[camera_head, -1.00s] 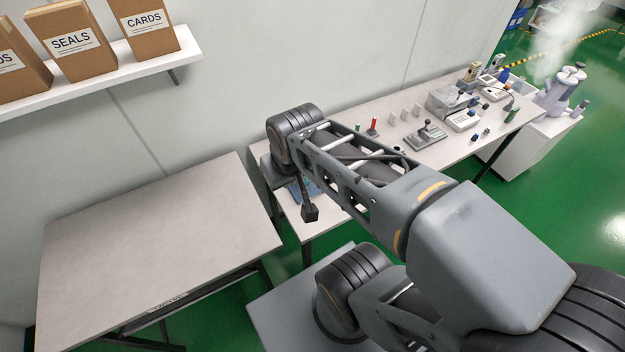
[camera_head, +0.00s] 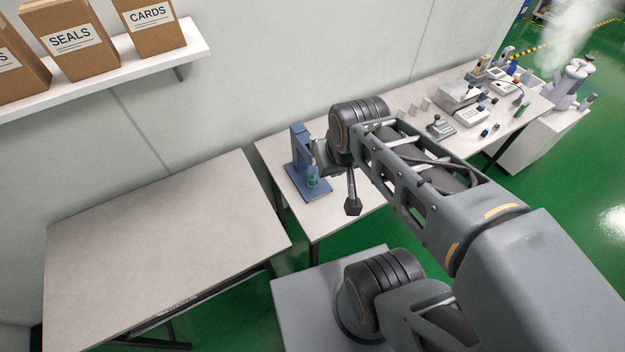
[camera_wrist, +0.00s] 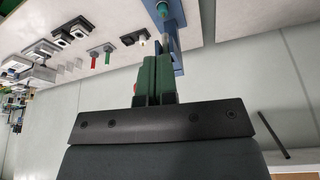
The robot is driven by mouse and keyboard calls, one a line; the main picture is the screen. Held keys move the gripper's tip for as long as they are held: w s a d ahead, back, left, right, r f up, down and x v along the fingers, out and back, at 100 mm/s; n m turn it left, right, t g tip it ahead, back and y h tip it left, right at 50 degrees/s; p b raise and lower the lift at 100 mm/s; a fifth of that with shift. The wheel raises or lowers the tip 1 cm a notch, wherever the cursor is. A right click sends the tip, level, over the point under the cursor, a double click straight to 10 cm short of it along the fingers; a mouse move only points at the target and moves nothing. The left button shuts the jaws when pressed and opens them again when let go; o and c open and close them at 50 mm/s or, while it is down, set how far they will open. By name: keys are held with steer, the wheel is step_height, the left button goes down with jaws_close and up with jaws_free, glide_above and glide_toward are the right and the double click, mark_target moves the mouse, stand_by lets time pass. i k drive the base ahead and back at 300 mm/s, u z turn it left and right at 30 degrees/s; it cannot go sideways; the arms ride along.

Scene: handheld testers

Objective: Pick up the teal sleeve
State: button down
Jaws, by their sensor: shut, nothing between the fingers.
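The teal sleeve (camera_head: 313,182) is a small upright cylinder on the base of a blue press-like stand (camera_head: 298,152), at the left end of the far table. In the wrist view the teal piece (camera_wrist: 162,9) shows at the top edge, beyond my fingertips, on the blue stand (camera_wrist: 178,50). My gripper (camera_wrist: 157,58) has green fingers that are together and empty, pointing toward the stand and apart from the sleeve. In the head view my arm's wrist is just right of the stand, and the fingertips cannot be made out.
The far table (camera_head: 335,205) carries several testers and small parts at right, including a lever device (camera_head: 438,127). The left table (camera_head: 160,240) is bare. A shelf (camera_head: 110,72) holds boxes.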

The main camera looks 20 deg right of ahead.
mark_target(311, 178)
steer(key=k, duration=0.5)
steer(key=z, duration=1.65)
steer(key=i, duration=1.05)
steer(key=u, duration=3)
